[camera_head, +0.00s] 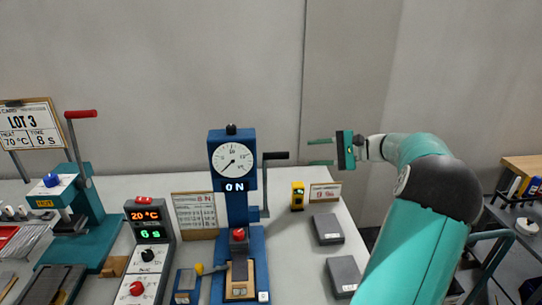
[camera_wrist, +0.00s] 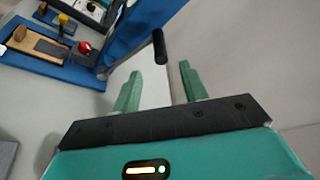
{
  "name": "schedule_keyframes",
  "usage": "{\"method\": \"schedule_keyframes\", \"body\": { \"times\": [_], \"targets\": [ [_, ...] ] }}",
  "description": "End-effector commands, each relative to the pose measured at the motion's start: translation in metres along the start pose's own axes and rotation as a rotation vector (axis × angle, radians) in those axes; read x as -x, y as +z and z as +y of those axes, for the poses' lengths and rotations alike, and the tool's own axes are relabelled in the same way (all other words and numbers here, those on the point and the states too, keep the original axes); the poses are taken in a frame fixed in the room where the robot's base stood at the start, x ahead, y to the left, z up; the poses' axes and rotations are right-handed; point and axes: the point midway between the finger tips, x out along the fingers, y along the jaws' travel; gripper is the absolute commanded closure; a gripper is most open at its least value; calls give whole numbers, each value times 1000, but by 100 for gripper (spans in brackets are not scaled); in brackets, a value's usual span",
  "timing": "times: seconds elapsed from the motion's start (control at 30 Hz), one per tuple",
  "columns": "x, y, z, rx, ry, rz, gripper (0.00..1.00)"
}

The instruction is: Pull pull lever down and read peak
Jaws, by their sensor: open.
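The dial's needle is too small to read surely. Its pull lever (camera_head: 276,156) has a black handle sticking out to the right on a grey arm. My gripper (camera_head: 318,152) is open and empty, to the right of the handle at about its height. In the wrist view the black lever handle (camera_wrist: 159,46) lies ahead of my open fingertips (camera_wrist: 160,72), apart from them.
A control box (camera_head: 148,250) showing 20 °C and 6 s stands left of the tester. A teal press (camera_head: 90,220) with a red-handled lever is farther left. A yellow device (camera_head: 298,196) and grey blocks (camera_head: 327,229) lie to the right. The air around my gripper is clear.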

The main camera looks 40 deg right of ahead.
Motion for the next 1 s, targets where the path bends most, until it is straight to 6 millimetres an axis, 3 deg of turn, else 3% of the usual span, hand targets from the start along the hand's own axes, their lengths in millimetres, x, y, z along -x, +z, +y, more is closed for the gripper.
{"method": "schedule_keyframes", "body": {
  "times": [0.6,0.73,1.0],
  "targets": [
    [-116,0,0,1,4,-2,57],
    [-127,0,0,1,5,-2,57],
    [-129,0,0,1,4,-1,57]
  ]
}}
